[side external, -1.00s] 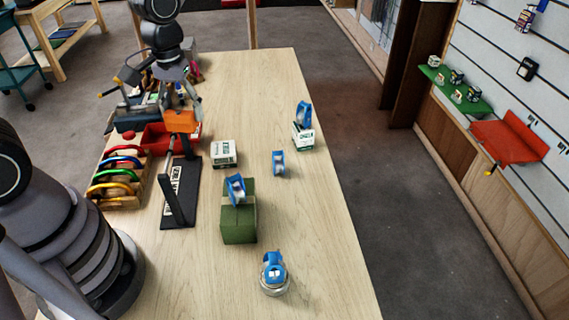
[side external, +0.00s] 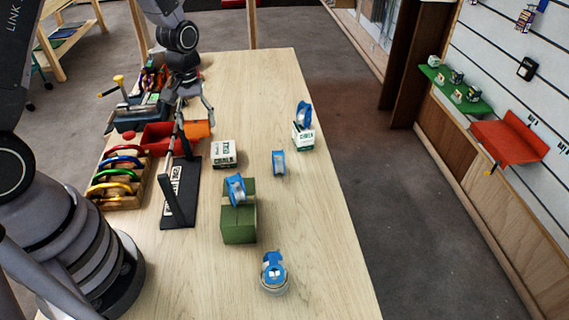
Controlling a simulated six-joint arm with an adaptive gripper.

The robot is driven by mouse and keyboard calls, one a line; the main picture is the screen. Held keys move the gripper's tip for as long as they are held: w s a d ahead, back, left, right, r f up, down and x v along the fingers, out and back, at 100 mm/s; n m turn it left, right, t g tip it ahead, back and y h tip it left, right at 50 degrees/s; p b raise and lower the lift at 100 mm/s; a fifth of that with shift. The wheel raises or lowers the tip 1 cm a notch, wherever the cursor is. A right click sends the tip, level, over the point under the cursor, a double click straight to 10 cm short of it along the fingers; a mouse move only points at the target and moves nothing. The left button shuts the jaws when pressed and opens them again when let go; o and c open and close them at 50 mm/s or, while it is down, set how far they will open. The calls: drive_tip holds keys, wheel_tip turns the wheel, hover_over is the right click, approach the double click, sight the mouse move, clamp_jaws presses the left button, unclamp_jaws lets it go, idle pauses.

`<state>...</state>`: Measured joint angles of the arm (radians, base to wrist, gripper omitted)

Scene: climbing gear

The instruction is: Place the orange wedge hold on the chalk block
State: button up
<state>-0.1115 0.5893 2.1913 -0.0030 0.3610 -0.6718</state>
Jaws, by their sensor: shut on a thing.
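The orange wedge hold (side external: 198,129) is held in my gripper (side external: 197,118), which is shut on it. The hold is above the table, behind the top of a black upright stand (side external: 178,192), and partly hidden by it and the fingers. A white chalk block (side external: 224,154) with green and dark lettering lies on the table, to the right of and nearer the camera than the hold. Its top is bare. The hold is apart from the block.
A green block (side external: 238,226) bears a blue roll. A blue roll (side external: 278,163) stands on the table; another sits on a white box (side external: 303,139). A wooden rack (side external: 121,200) holds coloured rings. A red bin (side external: 158,138) is at left. The table's right side is mostly clear.

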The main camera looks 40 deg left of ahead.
hover_over(223, 148)
drive_tip(key=f, duration=0.6)
drive_tip(key=shift+s+d, duration=0.1)
drive_tip(key=shift+s, duration=0.2)
drive_tip(key=shift+w+f, duration=0.15)
drive_tip(key=shift+f, duration=0.75)
drive_tip(key=shift+w+f, duration=0.15)
drive_tip(key=shift+f, duration=0.75)
drive_tip(key=shift+f, duration=0.1)
drive_tip(key=o, duration=1.2)
drive_tip(key=shift+c, duration=0.2)
